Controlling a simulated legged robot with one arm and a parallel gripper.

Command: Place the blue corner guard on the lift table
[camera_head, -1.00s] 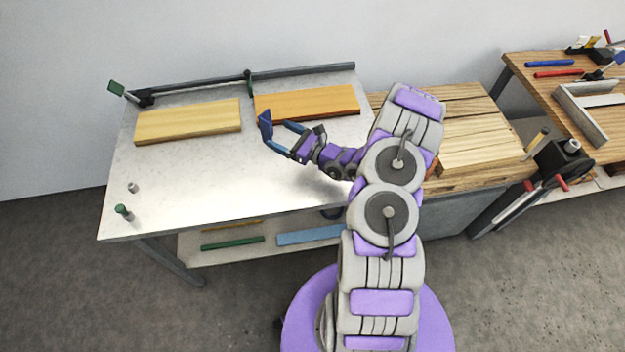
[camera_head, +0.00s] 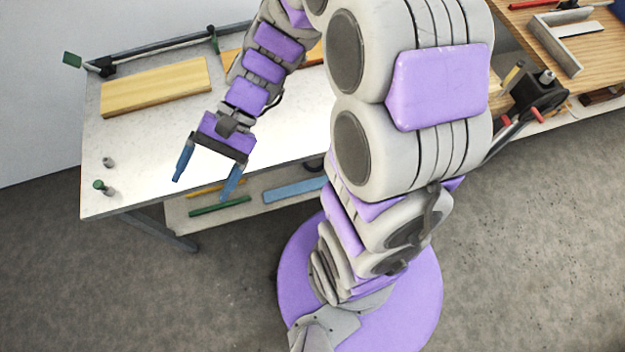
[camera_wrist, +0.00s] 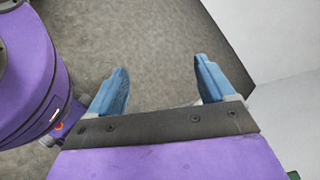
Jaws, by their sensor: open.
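My gripper (camera_head: 201,189) is open and empty, its two blue fingers spread and pointing down over the front edge of the metal-topped table (camera_head: 135,185). In the wrist view, the open gripper (camera_wrist: 161,68) has only grey floor between its fingers. I cannot make out the blue corner guard now; the part of the metal top behind my arm is hidden. I cannot tell for sure which surface is the lift table. A flat light blue strip (camera_head: 295,190) lies on the shelf below the metal top.
A yellow board (camera_head: 155,87) lies on the metal top, near a rail (camera_head: 160,52) along its back. Small green-topped posts (camera_head: 103,187) stand at the left front. A green bar (camera_head: 220,206) is on the shelf. A wooden bench (camera_head: 590,50) is at the right.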

